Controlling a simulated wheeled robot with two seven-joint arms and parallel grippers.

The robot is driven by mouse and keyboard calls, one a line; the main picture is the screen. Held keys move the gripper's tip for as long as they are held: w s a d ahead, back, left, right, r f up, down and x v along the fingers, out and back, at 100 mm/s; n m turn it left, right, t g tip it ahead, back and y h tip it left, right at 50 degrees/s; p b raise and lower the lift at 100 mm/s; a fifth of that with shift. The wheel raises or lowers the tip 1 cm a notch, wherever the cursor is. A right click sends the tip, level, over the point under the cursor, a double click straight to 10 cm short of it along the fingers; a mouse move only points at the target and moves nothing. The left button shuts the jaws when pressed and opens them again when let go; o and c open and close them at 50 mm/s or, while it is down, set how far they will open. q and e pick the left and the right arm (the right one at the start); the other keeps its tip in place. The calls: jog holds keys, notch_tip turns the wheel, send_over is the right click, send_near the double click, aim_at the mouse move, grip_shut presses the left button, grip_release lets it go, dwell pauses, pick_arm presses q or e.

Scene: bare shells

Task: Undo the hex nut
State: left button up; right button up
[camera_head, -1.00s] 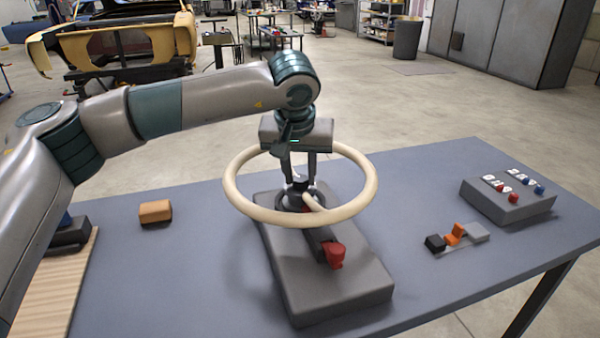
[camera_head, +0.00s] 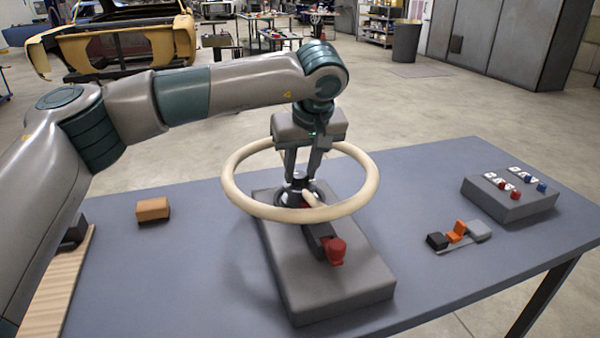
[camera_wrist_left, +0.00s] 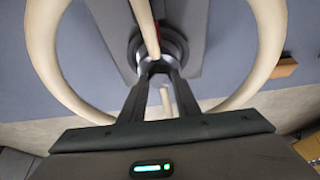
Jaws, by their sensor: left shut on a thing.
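A cream ring-shaped wheel (camera_head: 240,207) lies level above a grey block (camera_head: 340,292) on the table, with a round dark metal hub (camera_head: 318,190) in its middle. My left gripper (camera_head: 301,176) reaches down inside the ring from above. Its fingers are shut on a small dark piece at the hub, which I take to be the hex nut; the fingers hide most of it. In the left wrist view the fingertips (camera_wrist_left: 158,70) meet at the hub, beside a cream spoke. A red knob (camera_head: 336,250) sits on a dark bar in front of the hub. My right gripper is out of view.
An orange-brown block (camera_head: 153,209) lies left on the table (camera_head: 190,270). At the right are a small black, orange and grey piece (camera_head: 457,235) and a grey box (camera_head: 508,203) with red and blue knobs. A wooden board (camera_head: 55,290) lies at the left edge.

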pick_arm(q)
jog(key=shift+d+n+y, duration=0.1)
jog(key=shift+n+y, duration=0.2)
jog(key=shift+n, duration=1.1)
jog(key=shift+w+d+r+n+g+y+p, duration=0.1)
jog(key=shift+n+g+y+p, duration=0.35)
jog(key=shift+n, duration=0.45)
jog(key=n+g+p, duration=0.1)
jog(key=n, duration=0.2)
jog(key=shift+y, duration=0.35)
jog(key=shift+w+n+g+p, duration=0.15)
jog(key=shift+n+g+p, duration=0.2)
jog(key=shift+n, duration=0.65)
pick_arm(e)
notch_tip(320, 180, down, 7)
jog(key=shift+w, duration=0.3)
pick_arm(q)
jog(key=shift+y, duration=0.3)
jog(key=o, duration=1)
jog(key=shift+o, duration=0.2)
